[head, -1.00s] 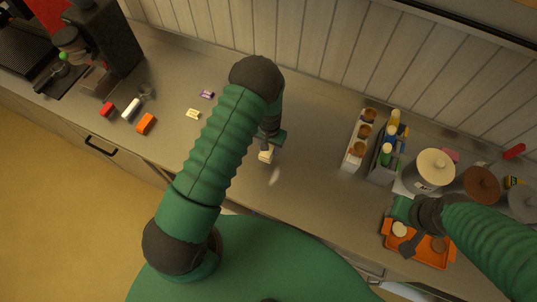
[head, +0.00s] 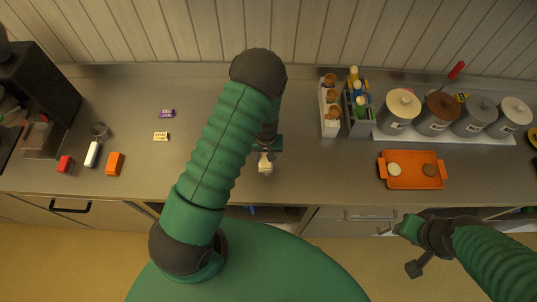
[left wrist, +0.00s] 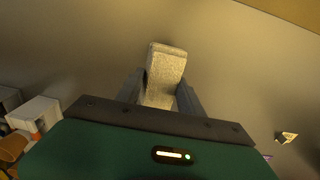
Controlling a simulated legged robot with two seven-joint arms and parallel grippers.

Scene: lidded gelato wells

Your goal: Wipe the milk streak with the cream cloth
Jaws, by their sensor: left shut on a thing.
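The cream cloth (head: 265,166) is a small pale folded piece at the counter's middle in the head view. My left gripper (head: 266,153) is shut on it. In the left wrist view the cloth (left wrist: 165,75) stands out between the fingers, over the grey counter. I cannot tell whether it touches the surface. I cannot make out the milk streak now; the cloth or arm may hide it. My right gripper (head: 408,228) is at the lower right, in front of the counter edge. Its fingers are not clear.
An orange tray (head: 413,184) with two round pieces lies at right on the steel counter (head: 215,150). Behind are lidded wells (head: 438,112), a bottle caddy (head: 357,115) and a cone holder (head: 329,120). Small items, including an orange block (head: 115,163), lie left.

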